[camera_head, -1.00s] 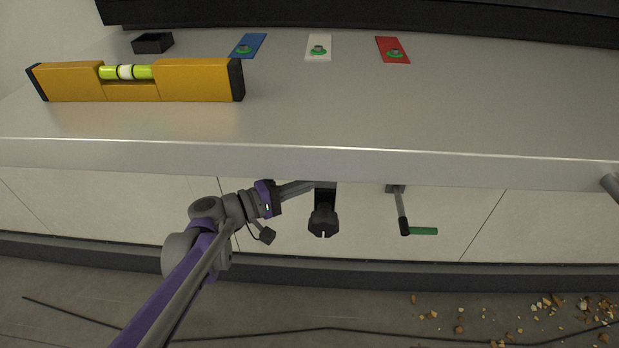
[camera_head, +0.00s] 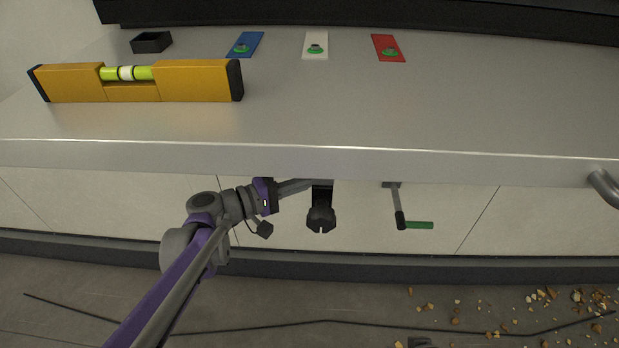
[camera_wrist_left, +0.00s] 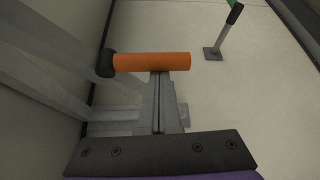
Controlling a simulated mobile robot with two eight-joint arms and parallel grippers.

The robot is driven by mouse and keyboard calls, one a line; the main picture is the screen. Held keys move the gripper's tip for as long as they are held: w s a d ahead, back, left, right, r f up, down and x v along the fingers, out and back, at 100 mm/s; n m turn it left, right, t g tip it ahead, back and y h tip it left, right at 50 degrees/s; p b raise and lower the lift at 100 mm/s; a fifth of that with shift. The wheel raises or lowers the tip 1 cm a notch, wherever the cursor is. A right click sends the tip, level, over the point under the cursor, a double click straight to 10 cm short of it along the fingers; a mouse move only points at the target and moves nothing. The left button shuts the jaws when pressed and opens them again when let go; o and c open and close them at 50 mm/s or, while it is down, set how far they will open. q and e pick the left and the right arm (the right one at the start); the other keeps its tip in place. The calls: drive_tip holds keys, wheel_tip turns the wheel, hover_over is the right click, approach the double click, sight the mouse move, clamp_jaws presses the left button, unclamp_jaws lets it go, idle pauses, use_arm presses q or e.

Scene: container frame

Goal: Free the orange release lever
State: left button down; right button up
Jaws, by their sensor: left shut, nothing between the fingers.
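The orange release lever (camera_wrist_left: 150,62) shows in the left wrist view as an orange cylinder with a black end at its left. It lies across the tip of my left gripper (camera_wrist_left: 157,76), whose fingers are shut with nothing between them. The fingertips are at or just under the middle of the cylinder; I cannot tell if they touch. In the head view my left arm (camera_head: 214,205) reaches under the counter's front edge, which hides its fingertips and the lever.
A black bracket with a knob (camera_head: 321,218) hangs below the counter edge (camera_head: 450,166). Right of it is a crank with a green grip (camera_head: 418,225). A yellow spirit level (camera_head: 200,80), a black box (camera_head: 151,42) and blue, white and red plates (camera_head: 388,48) lie on top.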

use_arm(q)
drive_tip(key=shift+s, duration=0.15)
drive_tip(key=s+r+n+g+y+p, duration=0.2)
drive_tip(key=s+r+n+g+p, duration=0.1)
drive_tip(key=p, duration=0.5)
drive_tip(key=shift+s+n+g+p, duration=0.3)
drive_tip(key=shift+s+n+g, duration=0.3)
drive_tip(key=shift+s+n, duration=0.85)
drive_tip(key=shift+w, duration=0.15)
drive_tip(key=a+r, duration=0.1)
drive_tip(key=a, duration=0.8)
drive_tip(key=shift+s+a+b, duration=0.2)
drive_tip(key=shift+s+b, duration=0.05)
drive_tip(key=shift+b, duration=0.15)
